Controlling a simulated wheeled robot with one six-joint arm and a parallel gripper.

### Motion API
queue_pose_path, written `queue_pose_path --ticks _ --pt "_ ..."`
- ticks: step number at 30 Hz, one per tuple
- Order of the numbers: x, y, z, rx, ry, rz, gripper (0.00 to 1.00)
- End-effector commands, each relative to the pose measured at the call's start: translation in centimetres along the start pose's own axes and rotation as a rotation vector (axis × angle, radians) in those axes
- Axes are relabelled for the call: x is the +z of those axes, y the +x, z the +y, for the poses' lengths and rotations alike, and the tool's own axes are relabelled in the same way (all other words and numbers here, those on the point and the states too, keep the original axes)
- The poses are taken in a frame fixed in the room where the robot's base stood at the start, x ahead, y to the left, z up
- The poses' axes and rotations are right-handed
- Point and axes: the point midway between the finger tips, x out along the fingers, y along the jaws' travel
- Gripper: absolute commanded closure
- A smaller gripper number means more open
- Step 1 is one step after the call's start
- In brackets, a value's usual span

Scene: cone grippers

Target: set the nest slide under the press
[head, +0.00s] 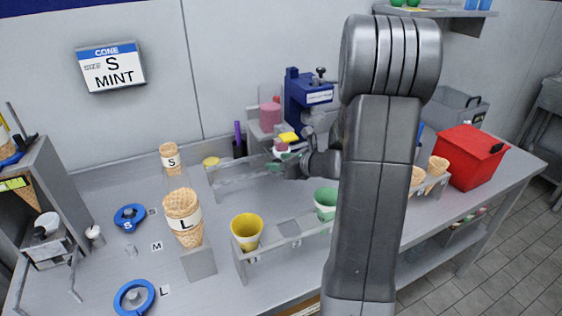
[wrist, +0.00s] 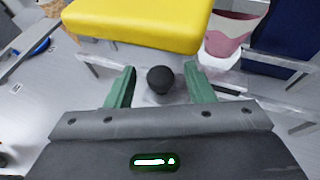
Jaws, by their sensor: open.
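The blue press (head: 305,95) stands at the back of the bench, and a dark blue part of it (wrist: 285,30) shows at the right of the wrist view. My gripper (head: 278,163) is in front of it, with its green fingers apart. In the wrist view my gripper (wrist: 160,76) has a round black knob (wrist: 160,79) between its fingers, with a gap on each side. The knob may belong to the nest slide, whose body I cannot make out. A yellow block (wrist: 140,22) lies beyond the fingers; it also shows in the head view (head: 289,137).
A pink and white cup (wrist: 229,33) is right of the yellow block. A clear rail (head: 235,175) runs left of my gripper. A rack with yellow (head: 247,230) and green (head: 326,200) cups stands in front. A red box (head: 470,157) is at right.

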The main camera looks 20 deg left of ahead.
Motion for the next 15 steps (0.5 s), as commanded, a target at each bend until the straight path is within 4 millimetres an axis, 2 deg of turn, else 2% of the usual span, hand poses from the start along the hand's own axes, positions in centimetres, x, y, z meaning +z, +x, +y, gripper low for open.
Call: queue_pose_path --ticks 7,14,15 --pt "0.02 0.05 -0.01 0.000 -0.001 0.000 0.54" --pt "0.02 0.03 0.00 0.000 -0.001 0.000 0.99" --pt "0.02 0.03 0.00 0.000 -0.001 0.000 1.00"
